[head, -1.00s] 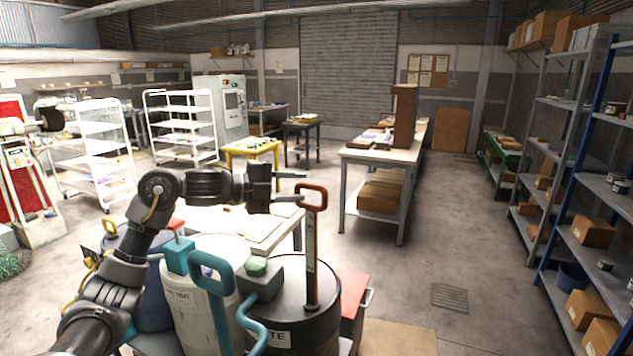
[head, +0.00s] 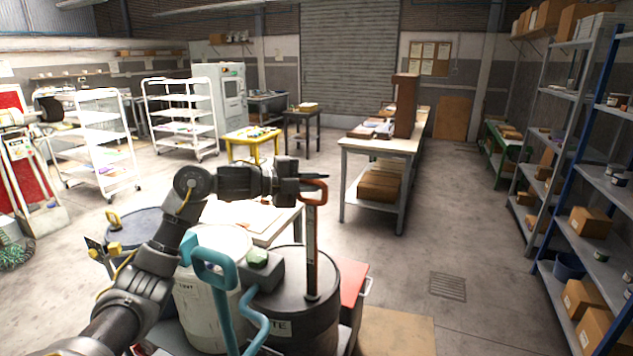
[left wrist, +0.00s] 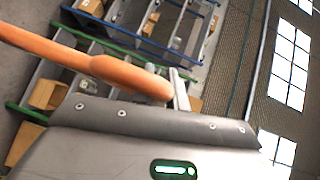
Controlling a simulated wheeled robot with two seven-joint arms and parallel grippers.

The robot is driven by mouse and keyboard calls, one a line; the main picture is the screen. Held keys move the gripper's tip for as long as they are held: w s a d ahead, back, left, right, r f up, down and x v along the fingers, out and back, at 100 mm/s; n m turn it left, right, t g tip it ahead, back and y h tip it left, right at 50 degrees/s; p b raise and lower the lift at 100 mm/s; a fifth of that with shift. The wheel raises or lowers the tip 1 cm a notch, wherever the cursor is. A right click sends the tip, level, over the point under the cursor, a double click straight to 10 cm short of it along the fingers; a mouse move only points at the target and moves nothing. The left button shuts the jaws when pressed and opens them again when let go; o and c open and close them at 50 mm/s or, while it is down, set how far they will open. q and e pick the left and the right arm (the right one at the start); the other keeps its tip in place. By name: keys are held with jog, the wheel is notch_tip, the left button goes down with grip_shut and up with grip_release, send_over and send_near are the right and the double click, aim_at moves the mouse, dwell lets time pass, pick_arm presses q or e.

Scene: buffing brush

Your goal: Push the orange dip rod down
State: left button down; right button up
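The orange dip rod stands upright in a dark drum (head: 322,278), with its orange loop handle (head: 324,190) at the top and a grey scale strip below. My left gripper (head: 309,191) is at the handle, its fingers apart and reaching over the loop from the left. In the left wrist view the orange handle (left wrist: 110,69) crosses close in front of the gripper palm, and part of a grey finger shows behind its end. Whether the fingers touch the handle cannot be told. My right gripper is not in view.
A teal handle (head: 212,262) with a curved pipe stands in front, next to a white drum (head: 190,300). A red box (head: 352,285) is to the right.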

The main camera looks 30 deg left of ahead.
aim_at(307, 250)
pick_arm(q)
notch_tip(307, 250, down, 18)
jog(key=b, duration=1.2)
jog(key=shift+f, duration=0.1)
jog(key=shift+f+b, duration=0.4)
jog(key=shift+f, duration=0.2)
jog(key=c, duration=1.4)
grip_release()
jog(key=shift+c, duration=0.2)
jog(key=shift+o, duration=0.2)
